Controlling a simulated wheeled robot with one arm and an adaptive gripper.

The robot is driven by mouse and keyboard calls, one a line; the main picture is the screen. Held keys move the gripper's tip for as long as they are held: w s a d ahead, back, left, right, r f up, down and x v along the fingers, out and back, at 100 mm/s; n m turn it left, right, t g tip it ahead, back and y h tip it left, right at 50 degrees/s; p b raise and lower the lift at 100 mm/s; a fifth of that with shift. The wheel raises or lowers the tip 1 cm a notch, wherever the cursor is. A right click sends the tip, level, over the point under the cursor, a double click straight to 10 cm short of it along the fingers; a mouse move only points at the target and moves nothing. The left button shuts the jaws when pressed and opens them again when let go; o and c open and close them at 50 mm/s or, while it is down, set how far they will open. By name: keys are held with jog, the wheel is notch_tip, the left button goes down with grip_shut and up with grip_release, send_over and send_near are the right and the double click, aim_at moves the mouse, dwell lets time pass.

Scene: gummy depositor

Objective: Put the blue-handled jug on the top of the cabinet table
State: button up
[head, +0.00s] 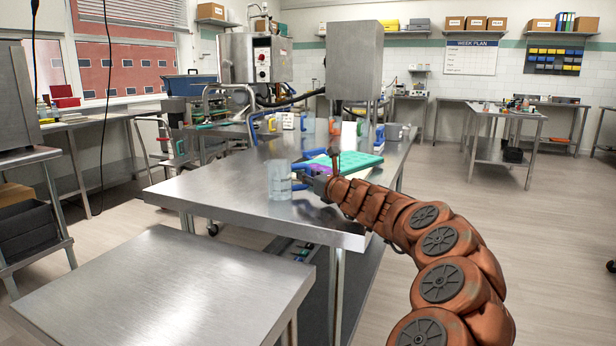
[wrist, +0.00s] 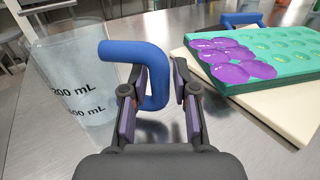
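The blue-handled jug (head: 279,181) is a clear measuring jug standing upright on the long steel worktable (head: 215,192). In the wrist view the jug (wrist: 75,75) is at the left with its mL marks showing, and its bent blue handle (wrist: 135,52) reaches between my fingers. My gripper (head: 311,181) is just right of the jug. In the wrist view my gripper (wrist: 163,80) is open around the handle, with a small gap at the right finger. A low steel-topped table (head: 170,290) stands in front; I cannot tell whether it is the cabinet table.
Several other jugs with coloured handles (head: 308,123) stand farther back on the worktable. The front table's top is bare.

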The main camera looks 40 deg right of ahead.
jog(key=shift+o, duration=0.7)
jog(key=shift+s+r, duration=0.15)
jog(key=shift+s, duration=0.3)
jog(key=s+p, duration=0.1)
jog(key=s, duration=0.8)
jog(key=shift+a+r+p, duration=0.1)
jog(key=shift+p, duration=0.3)
jog(key=shift+s+a, duration=0.1)
jog(key=shift+s, duration=1)
